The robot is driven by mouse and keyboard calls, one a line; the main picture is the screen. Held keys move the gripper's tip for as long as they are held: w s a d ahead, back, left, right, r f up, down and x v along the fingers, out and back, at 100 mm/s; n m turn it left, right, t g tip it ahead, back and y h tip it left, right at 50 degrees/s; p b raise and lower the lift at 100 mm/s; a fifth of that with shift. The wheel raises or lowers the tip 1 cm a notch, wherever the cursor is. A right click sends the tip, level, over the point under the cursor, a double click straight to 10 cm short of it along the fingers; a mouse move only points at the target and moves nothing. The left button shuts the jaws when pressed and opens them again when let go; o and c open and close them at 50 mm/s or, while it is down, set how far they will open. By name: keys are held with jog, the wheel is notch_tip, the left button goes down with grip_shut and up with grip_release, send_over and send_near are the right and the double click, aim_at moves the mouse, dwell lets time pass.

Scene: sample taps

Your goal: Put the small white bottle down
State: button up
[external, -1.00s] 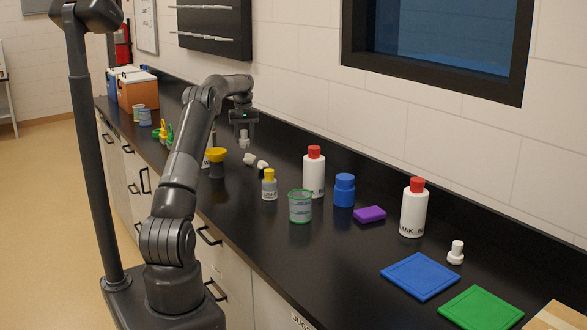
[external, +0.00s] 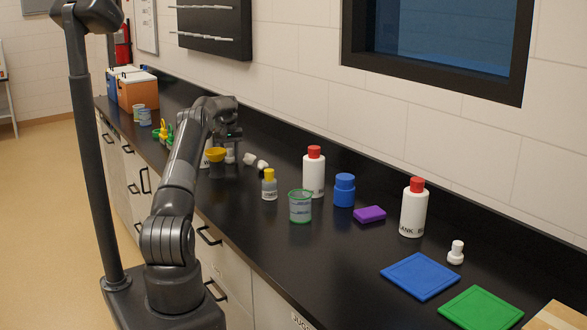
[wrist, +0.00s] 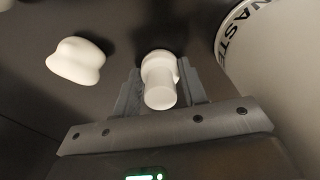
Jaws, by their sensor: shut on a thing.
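The small white bottle (external: 230,158) is at my gripper's fingers, low over the black counter, just right of the yellow funnel. The wrist view shows the bottle (wrist: 160,82) between the two fingers, its narrower end toward the camera. My gripper (wrist: 162,85) is shut on it. In the external view my gripper (external: 229,148) is partly hidden by my own arm. I cannot tell whether the bottle's base touches the counter.
A white waste container (wrist: 290,70) stands close on the right in the wrist view. A lying white piece (wrist: 76,60) is at the left. A yellow funnel (external: 215,154), a yellow-capped bottle (external: 269,187) and a green-rimmed beaker (external: 300,207) are nearby. The counter's (external: 330,260) front is clear.

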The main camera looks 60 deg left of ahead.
aim_at(229, 149)
jog(key=shift+f, duration=0.1)
jog(key=o, duration=1)
jog(key=shift+c, duration=0.2)
notch_tip(229, 149, up, 11)
jog(key=shift+r, duration=0.65)
